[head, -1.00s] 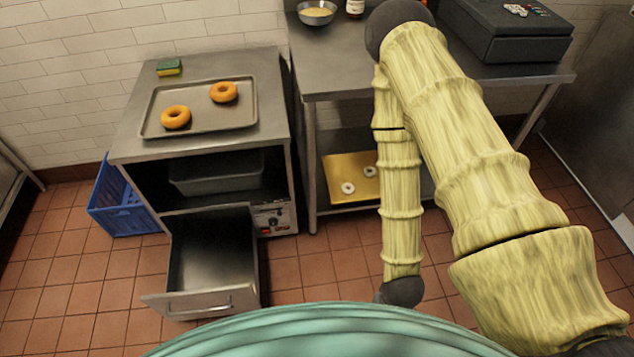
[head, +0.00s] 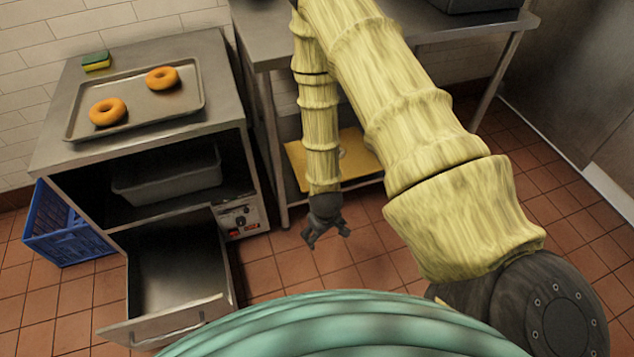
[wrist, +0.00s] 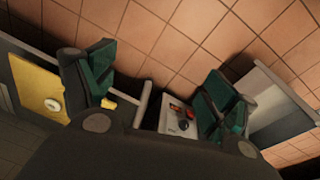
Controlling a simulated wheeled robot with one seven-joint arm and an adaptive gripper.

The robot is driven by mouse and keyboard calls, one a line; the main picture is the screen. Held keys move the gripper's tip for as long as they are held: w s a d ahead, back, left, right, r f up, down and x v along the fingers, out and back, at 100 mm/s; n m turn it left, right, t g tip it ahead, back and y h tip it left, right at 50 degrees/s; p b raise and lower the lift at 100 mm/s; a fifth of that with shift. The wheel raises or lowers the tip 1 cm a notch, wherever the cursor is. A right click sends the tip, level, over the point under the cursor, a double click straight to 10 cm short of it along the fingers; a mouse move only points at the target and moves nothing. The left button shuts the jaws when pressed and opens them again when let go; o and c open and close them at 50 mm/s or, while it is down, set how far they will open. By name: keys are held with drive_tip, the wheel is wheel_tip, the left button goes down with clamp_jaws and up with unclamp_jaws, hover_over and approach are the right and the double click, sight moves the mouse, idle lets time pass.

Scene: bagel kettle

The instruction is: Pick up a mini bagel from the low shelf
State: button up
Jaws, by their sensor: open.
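My gripper (head: 328,236) hangs in front of the shelf, over the floor, apart from the tray. In the wrist view its dark green fingers (wrist: 158,92) are spread wide with nothing between them.
Left of the table stands a steel cabinet (head: 190,215) with its lower drawer (head: 165,325) pulled out. Two larger bagels (head: 108,111) lie on a tray on top, near a sponge (head: 97,61). A blue crate (head: 65,230) stands left. Tiled floor right of my gripper is clear.

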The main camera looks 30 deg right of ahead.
drive_tip(key=w+d+f+t+b, duration=0.1)
drive_tip(key=w+d+f+b, duration=0.1)
drive_tip(key=w+d+b, duration=0.65)
drive_tip(key=w+d+f+n+t+y+b, duration=0.1)
drive_tip(key=w+d+f+b, duration=0.35)
drive_tip(key=w, duration=0.65)
drive_tip(key=w+d+t+b, duration=0.1)
drive_tip(key=w+d+b, duration=0.6)
drive_tip(key=w+b, duration=0.15)
drive_tip(key=b+x, duration=0.1)
drive_tip(key=x, duration=0.4)
drive_tip(key=shift+w+d+f+b, duration=0.1)
drive_tip(key=shift+w+f+b, duration=0.1)
drive_tip(key=shift+b, duration=0.2)
drive_tip(key=shift+w+b+x, duration=0.2)
drive_tip(key=shift+b+x, duration=0.65)
drive_tip(key=shift+x, duration=0.55)
drive_tip(key=shift+w+b+x, duration=0.15)
drive_tip(key=shift+b+x, duration=0.65)
drive_tip(key=shift+x, duration=0.6)
drive_tip(key=shift+r, duration=0.2)
drive_tip(key=shift+a, duration=0.2)
drive_tip(key=c, duration=1.1)
